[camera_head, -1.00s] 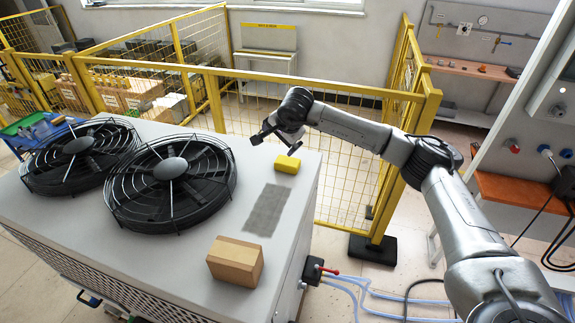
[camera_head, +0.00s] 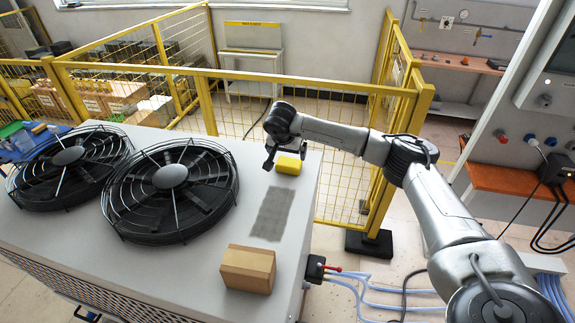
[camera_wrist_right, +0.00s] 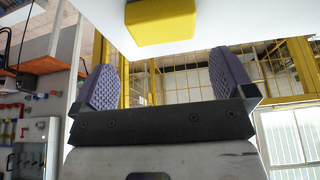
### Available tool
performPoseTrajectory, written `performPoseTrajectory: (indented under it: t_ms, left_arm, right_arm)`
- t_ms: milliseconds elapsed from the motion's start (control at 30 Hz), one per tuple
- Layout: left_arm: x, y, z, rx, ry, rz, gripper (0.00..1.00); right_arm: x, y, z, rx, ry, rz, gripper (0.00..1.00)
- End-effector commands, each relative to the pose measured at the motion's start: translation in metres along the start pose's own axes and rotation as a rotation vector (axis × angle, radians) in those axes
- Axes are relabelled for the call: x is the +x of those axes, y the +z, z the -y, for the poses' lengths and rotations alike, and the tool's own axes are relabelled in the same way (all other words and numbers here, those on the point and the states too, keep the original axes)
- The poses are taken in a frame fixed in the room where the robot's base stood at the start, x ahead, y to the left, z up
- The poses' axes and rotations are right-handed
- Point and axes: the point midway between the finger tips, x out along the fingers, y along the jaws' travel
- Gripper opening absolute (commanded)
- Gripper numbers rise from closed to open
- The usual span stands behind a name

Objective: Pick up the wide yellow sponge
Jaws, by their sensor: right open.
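The wide yellow sponge (camera_head: 288,164) lies on the grey machine top near its far right corner. It also shows in the right wrist view (camera_wrist_right: 162,22), at the top of the picture, beyond the fingertips and between their lines. My right gripper (camera_head: 285,158) is just above and beside the sponge in the head view, with its fingers pointing down. In the right wrist view its two purple ridged pads (camera_wrist_right: 165,82) stand wide apart with nothing between them. My left gripper is not in view.
A cardboard box (camera_head: 248,268) stands on the machine top (camera_head: 215,247) near its front right edge. A grey mesh patch (camera_head: 271,213) lies between box and sponge. Two black caged fans (camera_head: 170,176) fill the left side. A yellow fence (camera_head: 330,85) stands behind the machine.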

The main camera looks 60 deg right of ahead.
Motion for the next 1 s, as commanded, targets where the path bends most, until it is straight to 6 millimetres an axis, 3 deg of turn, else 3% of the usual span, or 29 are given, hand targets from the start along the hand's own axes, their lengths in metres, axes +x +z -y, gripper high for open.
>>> performPoseTrajectory:
  t_ms: [200, 467, 800, 1000]
  left_arm:
    - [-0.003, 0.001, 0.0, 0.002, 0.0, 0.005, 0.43]
    - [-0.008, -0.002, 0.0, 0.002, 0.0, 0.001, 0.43]
    - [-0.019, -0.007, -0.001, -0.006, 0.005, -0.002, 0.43]
    - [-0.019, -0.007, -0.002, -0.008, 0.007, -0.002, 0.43]
  right_arm:
    - [0.025, 0.0, 0.0, 0.002, 0.001, 0.001, 1.0]
    - [0.038, 0.0, 0.001, 0.001, 0.0, 0.002, 1.0]
    - [0.077, -0.001, 0.003, 0.001, 0.0, 0.001, 1.0]
    - [0.083, 0.0, 0.003, 0.0, -0.002, 0.001, 1.0]
